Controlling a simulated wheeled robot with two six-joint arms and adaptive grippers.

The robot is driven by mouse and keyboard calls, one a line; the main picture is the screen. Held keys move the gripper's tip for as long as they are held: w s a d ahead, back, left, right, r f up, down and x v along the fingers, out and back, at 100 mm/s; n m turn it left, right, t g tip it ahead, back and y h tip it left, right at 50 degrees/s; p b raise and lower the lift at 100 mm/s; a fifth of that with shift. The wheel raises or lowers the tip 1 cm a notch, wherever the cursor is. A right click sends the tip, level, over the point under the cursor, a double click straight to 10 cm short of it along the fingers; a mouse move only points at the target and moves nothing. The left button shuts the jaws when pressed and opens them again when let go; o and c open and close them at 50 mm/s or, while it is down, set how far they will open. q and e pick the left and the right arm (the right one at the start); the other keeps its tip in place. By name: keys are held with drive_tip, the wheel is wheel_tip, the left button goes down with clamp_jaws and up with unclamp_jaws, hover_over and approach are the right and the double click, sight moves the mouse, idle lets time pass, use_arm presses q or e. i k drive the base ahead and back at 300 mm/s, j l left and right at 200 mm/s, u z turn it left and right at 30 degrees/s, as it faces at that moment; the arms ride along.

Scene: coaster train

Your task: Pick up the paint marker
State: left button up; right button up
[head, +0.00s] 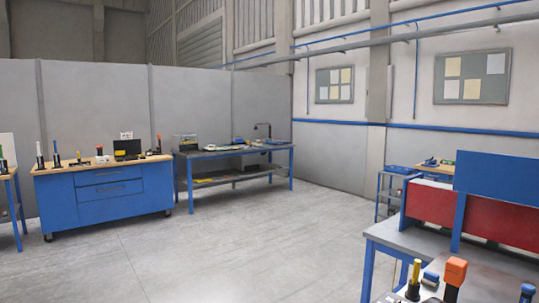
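No paint marker can be made out for certain in the head view. At the bottom right, near the grey-topped bench, stand a slim upright item with a yellow top and black base (414,279) and an orange-topped black item (455,274). A blue-topped item (527,291) is cut off at the lower right edge. Similar small upright items, one with an orange top (99,150), stand on the far blue cabinet; they are too small to identify. Neither of my grippers is in view.
A wheeled blue cabinet (102,197) with a wooden top and a blue-framed bench (233,153) stand along the back partition. A nearer bench (400,239) with blue and red panels (504,213) is at right. The grey floor (240,245) between them is clear.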

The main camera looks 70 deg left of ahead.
sight(415, 275)
drive_tip(key=u, duration=5.6)
drive_tip(key=i+u, duration=0.2)
drive_tip(key=i+l, duration=0.1)
drive_tip(key=i, duration=1.25)
drive_tip(key=i+l+u, duration=0.1)
drive_tip(key=i, duration=0.6)
drive_tip(key=i+l, duration=0.15)
drive_tip(key=i, duration=0.55)
drive_tip(key=i+l, duration=0.15)
drive_tip(key=i, duration=0.5)
drive_tip(key=k+l+z, duration=0.1)
drive_tip(key=z, duration=2.7)
drive_tip(key=l+z, duration=0.4)
drive_tip(key=i+l+z, duration=0.2)
drive_tip(key=l+z, duration=0.25)
drive_tip(key=i+l+z, duration=0.15)
drive_tip(key=l+z, duration=0.25)
drive_tip(key=i+l+z, duration=0.2)
drive_tip(key=z, duration=0.25)
drive_tip(key=i+l+z, duration=0.2)
drive_tip(key=z, duration=0.2)
drive_tip(key=i+l+z, duration=0.1)
drive_tip(key=i+z, duration=0.45)
drive_tip(key=i, duration=1.3)
